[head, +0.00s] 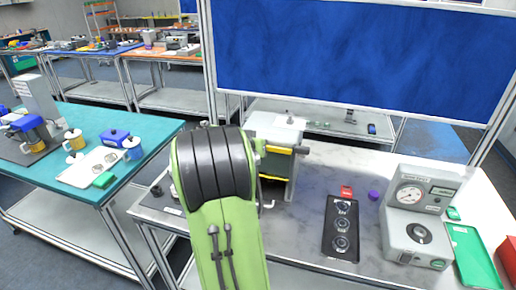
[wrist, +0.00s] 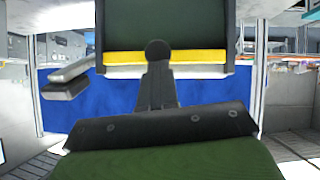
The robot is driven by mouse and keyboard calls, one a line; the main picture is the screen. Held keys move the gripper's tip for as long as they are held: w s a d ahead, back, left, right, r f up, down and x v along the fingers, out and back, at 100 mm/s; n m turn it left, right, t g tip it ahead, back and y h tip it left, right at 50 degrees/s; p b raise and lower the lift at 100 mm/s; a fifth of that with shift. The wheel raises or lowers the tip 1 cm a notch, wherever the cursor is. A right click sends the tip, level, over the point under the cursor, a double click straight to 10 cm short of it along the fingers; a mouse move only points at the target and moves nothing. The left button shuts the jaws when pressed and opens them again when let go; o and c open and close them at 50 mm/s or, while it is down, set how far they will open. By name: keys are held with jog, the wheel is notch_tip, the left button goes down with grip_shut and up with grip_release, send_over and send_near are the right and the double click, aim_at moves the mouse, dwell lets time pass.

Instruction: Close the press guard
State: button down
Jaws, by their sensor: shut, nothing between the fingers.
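The press (head: 283,130) is a pale box-shaped machine on the near bench, partly hidden behind my green arm. Its guard shows a yellow and black edge bar (head: 284,150) at the front. In the wrist view a dark green panel with a yellow lower strip (wrist: 205,57), apparently the guard, fills the top. My gripper (wrist: 158,50) is shut and empty, its tip overlapping the yellow strip; I cannot tell whether it touches. In the head view my arm hides the gripper. A grey and black bar (wrist: 68,80) juts out left of the panel. The guard's exact angle is unclear.
Right of the press lie a black tray with round parts (head: 341,228), a purple ball (head: 374,195), a gauge unit (head: 416,215) and a green tray (head: 470,252). A blue board (head: 350,50) stands behind. A teal table (head: 160,130) is at left.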

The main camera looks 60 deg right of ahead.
notch_tip(320, 180, down, 10)
jog(key=b, duration=0.8)
jog(key=shift+r, duration=0.15)
jog(key=d+r+p+v, duration=0.1)
jog(key=r+p+v, duration=0.1)
jog(key=v, duration=1.1)
jog(key=shift+w+d+r+p, duration=0.15)
jog(key=shift+w+d+p, duration=0.2)
jog(key=shift+p, duration=0.2)
jog(key=shift+a, duration=0.1)
